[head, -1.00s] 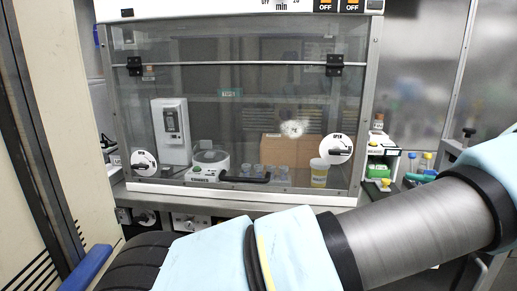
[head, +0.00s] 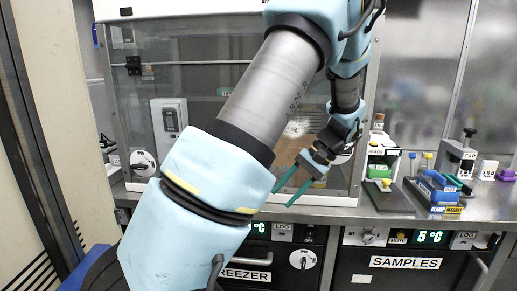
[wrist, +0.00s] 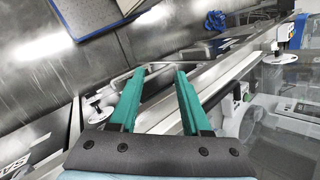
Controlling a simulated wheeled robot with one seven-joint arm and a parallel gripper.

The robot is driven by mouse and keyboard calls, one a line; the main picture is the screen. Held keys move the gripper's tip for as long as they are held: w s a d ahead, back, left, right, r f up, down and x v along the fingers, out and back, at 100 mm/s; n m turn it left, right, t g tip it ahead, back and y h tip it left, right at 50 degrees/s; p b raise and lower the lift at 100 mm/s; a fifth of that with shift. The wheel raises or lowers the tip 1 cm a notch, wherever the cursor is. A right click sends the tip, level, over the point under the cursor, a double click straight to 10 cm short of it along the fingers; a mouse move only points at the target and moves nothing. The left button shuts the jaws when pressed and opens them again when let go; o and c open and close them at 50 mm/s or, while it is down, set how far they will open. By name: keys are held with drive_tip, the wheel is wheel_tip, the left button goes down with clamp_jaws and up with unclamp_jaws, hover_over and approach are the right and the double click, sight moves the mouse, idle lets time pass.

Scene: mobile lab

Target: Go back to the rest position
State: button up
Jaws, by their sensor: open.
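My gripper (head: 294,190) has two green fingers and hangs in front of the glass cabinet in the head view, at the height of the cabinet's lower edge. In the wrist view my gripper (wrist: 160,72) shows its two fingers apart with nothing between them. My arm, pale blue and grey, rises from the lower left of the head view, bends at the top and comes down to the gripper. It hides the middle of the cabinet.
The glass cabinet (head: 220,75) stands behind my arm with its front pane down. The steel counter (head: 388,222) carries a blue rack (head: 437,188) and a capping device (head: 460,155) at right. Freezer and samples units (head: 405,263) sit below the counter.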

drive_tip(key=s+a+n+t+h, duration=0.2)
drive_tip(key=s+a+n+h, duration=0.2)
drive_tip(key=s+a+h, duration=0.4)
drive_tip(key=s+a, duration=0.1)
drive_tip(key=a, duration=0.5)
drive_tip(key=shift+s+r+t, duration=0.2)
drive_tip(key=shift+s+t, duration=0.1)
drive_tip(key=shift+s, duration=0.05)
